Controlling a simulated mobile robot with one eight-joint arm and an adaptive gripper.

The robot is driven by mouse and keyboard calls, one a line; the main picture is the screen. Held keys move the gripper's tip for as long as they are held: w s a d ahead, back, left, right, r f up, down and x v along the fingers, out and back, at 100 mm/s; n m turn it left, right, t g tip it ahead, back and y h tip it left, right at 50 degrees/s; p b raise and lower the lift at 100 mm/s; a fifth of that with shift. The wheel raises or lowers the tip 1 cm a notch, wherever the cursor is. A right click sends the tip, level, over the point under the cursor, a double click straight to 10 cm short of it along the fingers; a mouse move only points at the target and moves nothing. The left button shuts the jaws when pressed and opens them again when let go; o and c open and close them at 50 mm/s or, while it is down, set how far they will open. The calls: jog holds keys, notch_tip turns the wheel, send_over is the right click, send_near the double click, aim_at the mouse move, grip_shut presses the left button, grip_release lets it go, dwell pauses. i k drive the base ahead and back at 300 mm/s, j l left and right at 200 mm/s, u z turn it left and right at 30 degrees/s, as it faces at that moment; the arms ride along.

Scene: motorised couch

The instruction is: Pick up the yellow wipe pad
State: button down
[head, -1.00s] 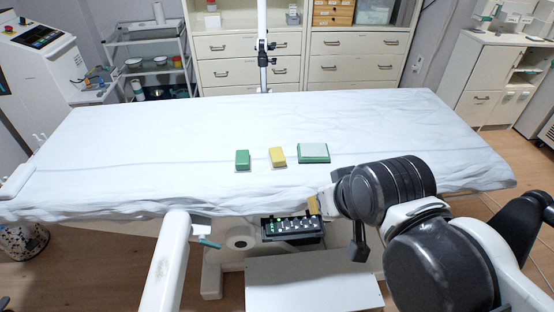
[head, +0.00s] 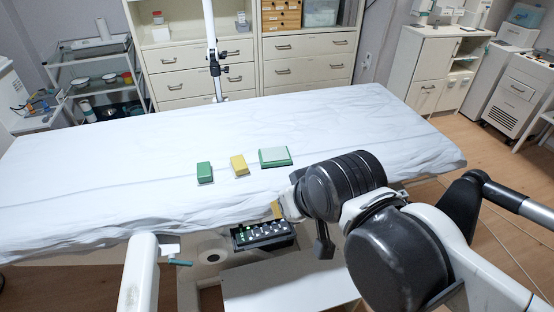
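The yellow wipe pad (head: 239,165) lies on the white sheet of the couch (head: 120,185), near its front edge. It is between a green block-shaped pad (head: 204,172) on its left and a wider green pad with a pale top (head: 275,157) on its right. My gripper (head: 279,209) is at the couch's front edge, to the right of and nearer than the yellow pad, and apart from it. A small tan piece shows at its tip. The arm's dark wrist hides most of the gripper, so its fingers cannot be made out.
A control panel with buttons (head: 262,235) hangs under the couch's front edge, close below my gripper. A white pole (head: 213,60) stands behind the couch. Drawer cabinets (head: 200,80) and a wire trolley (head: 100,75) line the back. The sheet around the pads is otherwise clear.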

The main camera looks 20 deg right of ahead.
aim_at(240, 169)
jog(key=i+j+u, duration=0.2)
jog(key=u, duration=0.2)
jog(key=i+j+u, duration=0.15)
jog(key=u, duration=0.25)
jog(key=i, duration=0.05)
